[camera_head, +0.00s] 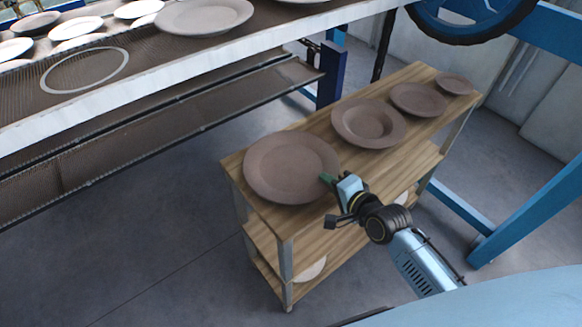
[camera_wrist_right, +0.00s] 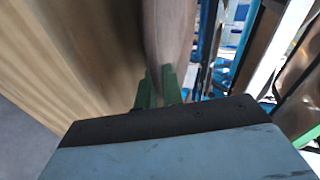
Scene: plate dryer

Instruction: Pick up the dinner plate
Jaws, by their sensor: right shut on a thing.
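The dinner plate (camera_head: 290,167) is the large brown plate at the near left end of the wooden shelf unit's top. My right gripper (camera_head: 327,180) is at the plate's right rim, with its green fingertips at the edge. In the right wrist view the plate (camera_wrist_right: 168,35) shows edge-on, and the green fingers (camera_wrist_right: 157,88) are shut on its rim. I cannot tell whether the plate is clear of the wood. My left gripper is not in view.
On the wooden shelf unit (camera_head: 310,225), a deeper plate (camera_head: 369,123), a smaller plate (camera_head: 418,100) and a small plate (camera_head: 455,84) stand in a row behind. A mesh conveyor (camera_head: 140,62) with several plates runs at upper left. Blue frame beams (camera_head: 530,210) stand at right.

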